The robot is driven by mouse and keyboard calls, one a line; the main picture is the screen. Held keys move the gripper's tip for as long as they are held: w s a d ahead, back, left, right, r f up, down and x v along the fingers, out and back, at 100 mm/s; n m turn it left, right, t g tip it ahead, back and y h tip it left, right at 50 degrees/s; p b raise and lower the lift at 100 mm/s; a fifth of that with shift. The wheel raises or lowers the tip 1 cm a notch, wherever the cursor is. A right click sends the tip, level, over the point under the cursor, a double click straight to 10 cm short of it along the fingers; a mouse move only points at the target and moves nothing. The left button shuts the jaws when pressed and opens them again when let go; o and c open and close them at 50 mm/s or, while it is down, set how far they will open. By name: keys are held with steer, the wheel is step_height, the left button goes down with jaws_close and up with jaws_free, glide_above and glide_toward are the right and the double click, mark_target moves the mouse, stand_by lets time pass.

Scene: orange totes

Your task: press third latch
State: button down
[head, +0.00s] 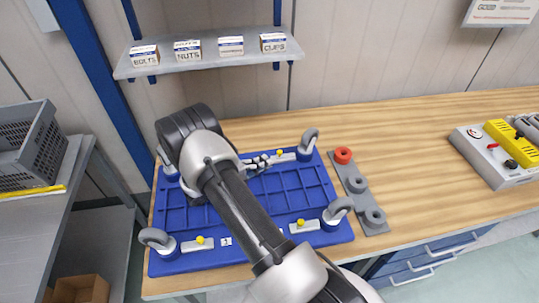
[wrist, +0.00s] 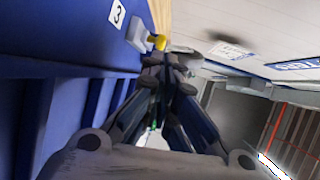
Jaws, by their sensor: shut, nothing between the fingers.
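A blue ribbed panel (head: 318,185) lies on the wooden bench, with grey caster wheels at its corners. Light grey latch blocks with yellow buttons sit along its edges. The far latch's yellow button (head: 279,152) is just beyond my gripper (head: 265,161). In the wrist view, a white label reading 3 (wrist: 117,14) is beside a pale latch block (wrist: 138,34) with a yellow button (wrist: 157,41). My gripper (wrist: 166,62) is shut and empty, its tips close to that button. I cannot tell whether they touch. My arm hides part of the panel.
Near-edge latches have yellow buttons at the right (head: 300,222) and left (head: 200,239). A grey holder (head: 371,220) with a red ring (head: 343,155) lies right of the panel. A grey box with a yellow part (head: 501,130) is farther right. A shelf (head: 213,62) holds small boxes.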

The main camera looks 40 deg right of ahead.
steer(key=v, duration=0.8)
steer(key=shift+s+a+r+p, duration=0.1)
steer(key=shift+a+p, duration=0.3)
steer(key=s+a+r+m+g+y+b, duration=0.1)
steer(key=s+a+r+m+y, duration=0.25)
steer(key=s+r+m, duration=0.4)
steer(key=s+a+r+m+y+b, duration=0.1)
steer(key=s+a+r+m+y, duration=0.25)
steer(key=r+m, duration=0.7)
steer(key=s+a+r+m+t+y, duration=0.3)
steer(key=s+a+m, duration=0.3)
steer(key=m, duration=0.2)
steer(key=s+a+r+m+t+y+b, duration=0.1)
steer(key=s+a+r+m+t+y, duration=0.2)
steer(key=s+a+m, duration=0.4)
steer(key=shift+m+t+y+b, duration=0.3)
steer(key=shift+m+t+y, duration=0.2)
steer(key=shift+m+y, duration=0.65)
